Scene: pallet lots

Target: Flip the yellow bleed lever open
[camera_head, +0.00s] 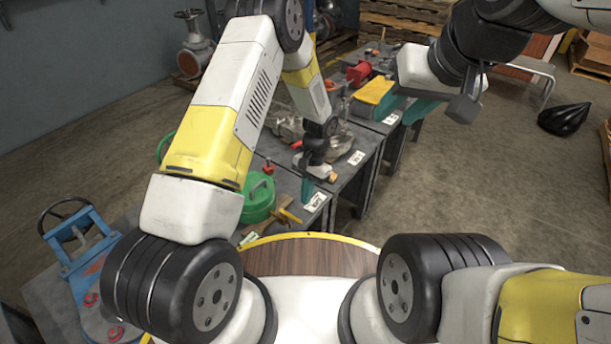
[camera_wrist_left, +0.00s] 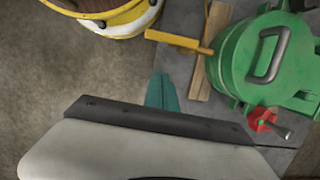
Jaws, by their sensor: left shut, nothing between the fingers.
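The yellow lever (camera_wrist_left: 180,41) shows in the left wrist view as a slim bar, its right end close to a green round housing (camera_wrist_left: 238,62). In the head view the lever (camera_head: 290,215) lies at the front right of the green housing (camera_head: 258,203). My left gripper (camera_head: 306,189) points down to the right of the housing, above the grey table. Its teal fingers (camera_wrist_left: 162,92) are shut and empty, below the lever in the wrist view and apart from it. My right gripper (camera_head: 420,110) hangs far to the right; its finger gap cannot be made out.
A red knob (camera_wrist_left: 262,118) with a metal stem sits beside the housing. A wooden strip (camera_wrist_left: 205,55) lies by the lever. A yellow block (camera_head: 374,91) and a red part (camera_head: 359,72) stand farther along the tables. Open floor (camera_head: 480,190) lies at right.

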